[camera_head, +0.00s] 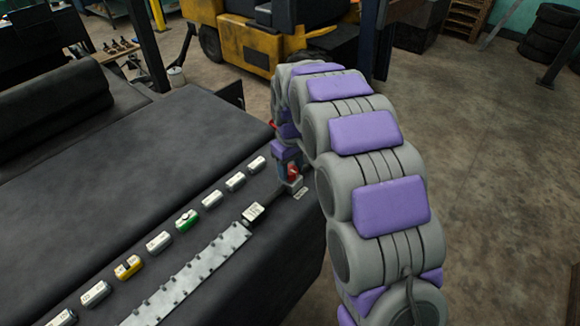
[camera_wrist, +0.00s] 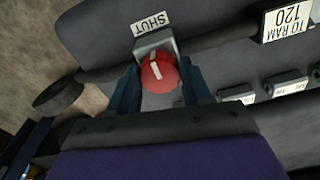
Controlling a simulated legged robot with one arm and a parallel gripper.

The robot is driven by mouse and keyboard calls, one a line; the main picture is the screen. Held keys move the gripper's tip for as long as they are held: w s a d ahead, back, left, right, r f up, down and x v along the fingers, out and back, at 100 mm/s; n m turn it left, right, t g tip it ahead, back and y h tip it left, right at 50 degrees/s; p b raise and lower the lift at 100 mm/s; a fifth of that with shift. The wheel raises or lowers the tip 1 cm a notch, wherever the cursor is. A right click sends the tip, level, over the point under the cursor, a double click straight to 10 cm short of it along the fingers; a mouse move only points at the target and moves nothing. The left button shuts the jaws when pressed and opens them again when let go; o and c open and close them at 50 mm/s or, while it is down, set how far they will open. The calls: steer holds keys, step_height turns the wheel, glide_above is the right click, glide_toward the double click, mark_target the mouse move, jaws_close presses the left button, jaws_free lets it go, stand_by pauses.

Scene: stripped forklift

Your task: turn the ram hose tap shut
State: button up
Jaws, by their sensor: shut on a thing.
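The ram hose tap shows in the wrist view as a round red knob (camera_wrist: 158,73) with a white mark, on a grey block. A label reading SHUT (camera_wrist: 151,22) lies just beyond it. My gripper (camera_wrist: 160,84) has one finger on each side of the red knob and is shut on it. In the head view my gripper (camera_head: 288,172) is at the right edge of the dark bench top, with the red of the tap (camera_head: 294,172) partly hidden by it. A label reading TO RAM 120 (camera_wrist: 288,20) is at the upper right of the wrist view.
A row of small labelled blocks, one green (camera_head: 187,220) and one yellow (camera_head: 128,267), runs along the dark surface (camera_head: 150,150). A pale toothed strip (camera_head: 190,275) lies beside them. A yellow forklift (camera_head: 245,42) stands behind. Open floor (camera_head: 490,170) is on the right.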

mark_target(291, 170)
steer(key=o, duration=1.1)
steer(key=shift+c, duration=0.2)
step_height(291, 170, up, 17)
steer(key=shift+r+p, duration=0.15)
steer(key=shift+p, duration=0.25)
